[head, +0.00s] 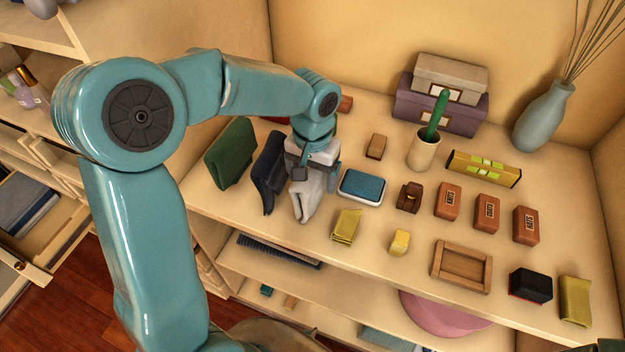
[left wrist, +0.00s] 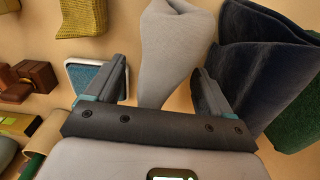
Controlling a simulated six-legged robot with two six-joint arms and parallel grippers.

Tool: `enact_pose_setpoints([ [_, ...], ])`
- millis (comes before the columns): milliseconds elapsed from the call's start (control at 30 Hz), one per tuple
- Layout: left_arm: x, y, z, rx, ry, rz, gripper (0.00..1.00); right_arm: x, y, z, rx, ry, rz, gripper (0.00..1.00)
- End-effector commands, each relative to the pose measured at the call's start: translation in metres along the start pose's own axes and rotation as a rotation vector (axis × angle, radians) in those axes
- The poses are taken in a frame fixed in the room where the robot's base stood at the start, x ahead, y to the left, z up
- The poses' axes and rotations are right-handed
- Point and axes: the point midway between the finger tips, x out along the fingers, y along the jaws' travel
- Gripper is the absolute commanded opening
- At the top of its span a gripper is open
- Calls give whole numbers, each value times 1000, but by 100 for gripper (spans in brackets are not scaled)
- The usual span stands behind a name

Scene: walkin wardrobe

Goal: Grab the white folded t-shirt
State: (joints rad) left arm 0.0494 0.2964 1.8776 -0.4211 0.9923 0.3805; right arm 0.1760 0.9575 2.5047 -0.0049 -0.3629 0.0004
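The white folded t-shirt (head: 304,199) stands on the upper shelf board, looking pale grey, between a dark navy folded cloth and a blue-topped white-rimmed box. My left gripper (head: 312,170) is right above it, pointing down. In the left wrist view the t-shirt (left wrist: 172,55) lies between the two spread fingers of the left gripper (left wrist: 163,85). Gaps show between the cloth and both fingers. The right finger is close to the navy cloth (left wrist: 255,70), and the left finger overlaps the blue-topped box (left wrist: 92,72) in the picture.
A green folded cloth (head: 231,152) stands left of the navy one. A cup (head: 424,152), stacked boxes (head: 402,103) and a vase (head: 541,120) stand behind.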

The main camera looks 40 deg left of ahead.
Motion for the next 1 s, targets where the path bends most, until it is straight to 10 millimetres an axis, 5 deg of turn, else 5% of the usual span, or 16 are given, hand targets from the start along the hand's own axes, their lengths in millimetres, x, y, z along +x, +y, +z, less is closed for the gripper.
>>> enact_pose_setpoints([
  [33,0,0,0,0,0,0,67,0,0,0,0,0,0,43],
  [167,0,0,0,0,0,0,24,0,0,0,0,0,0,43],
  [200,0,0,0,0,0,0,22,0,0,0,0,0,0,43],
  [667,-19,0,-1,1,4,0,22,0,0,0,0,0,0,43],
  [1000,-114,1,-1,1,9,2,22,-4,-1,0,0,0,0,43],
])
